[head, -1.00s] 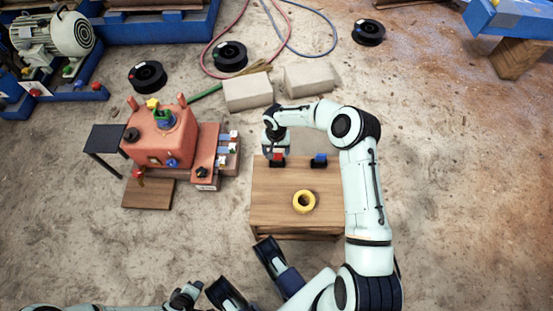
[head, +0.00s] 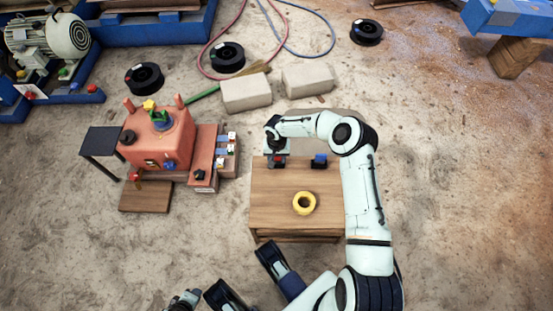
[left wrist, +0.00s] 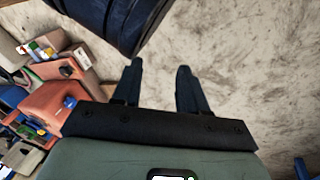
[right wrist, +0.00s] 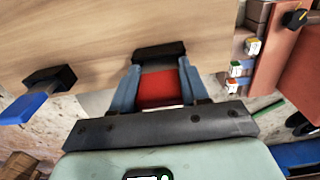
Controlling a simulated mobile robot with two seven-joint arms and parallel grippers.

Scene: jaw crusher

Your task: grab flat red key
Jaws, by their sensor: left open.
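The flat red key (right wrist: 158,90) shows in the right wrist view, set in a black holder (right wrist: 160,50) on the wooden table (head: 296,222). My right gripper (right wrist: 158,72) has its two fingers on either side of the red key, spread apart; I cannot tell whether they touch it. In the head view the right gripper (head: 276,157) is over the table's far left corner and mostly hides the key. My left gripper (left wrist: 159,68) is open and empty above bare floor; in the head view it shows at the bottom edge (head: 185,300).
A blue key (right wrist: 28,107) in a black holder stands beside the red one; it also shows in the head view (head: 319,160). A yellow ring (head: 304,203) lies on the table. The red crusher (head: 158,140) stands left. Pale blocks (head: 246,92) lie behind the table.

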